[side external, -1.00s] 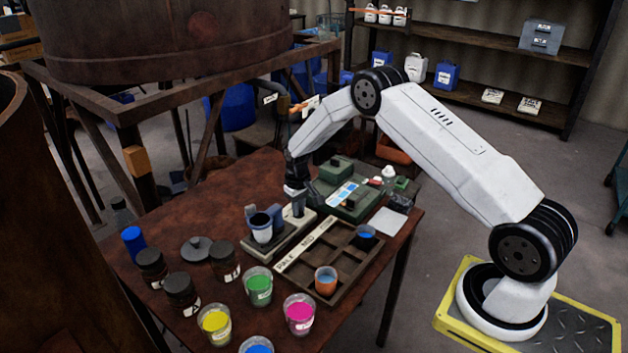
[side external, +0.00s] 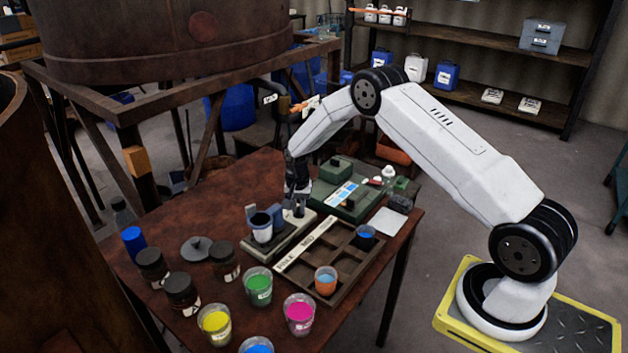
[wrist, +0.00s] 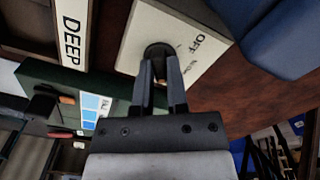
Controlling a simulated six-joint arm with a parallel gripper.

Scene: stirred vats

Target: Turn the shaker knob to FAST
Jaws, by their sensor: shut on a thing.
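The shaker (side external: 290,244) is a pale, low base on the table with a blue block (side external: 277,213) and a grey-white cup (side external: 262,233) on it. In the wrist view, its pale top panel (wrist: 190,22) carries the word OFF and smaller marks too blurred to read. The dark round knob (wrist: 157,50) stands on this panel. My gripper (wrist: 160,84) is shut on the knob, one finger on each side; where the knob points is unclear. In the side view my gripper (side external: 298,208) points down at the shaker's far end and hides the knob.
A green box (side external: 350,200) is behind. Paint cups, including green (side external: 258,286), and dark jars (side external: 181,292) stand in front.

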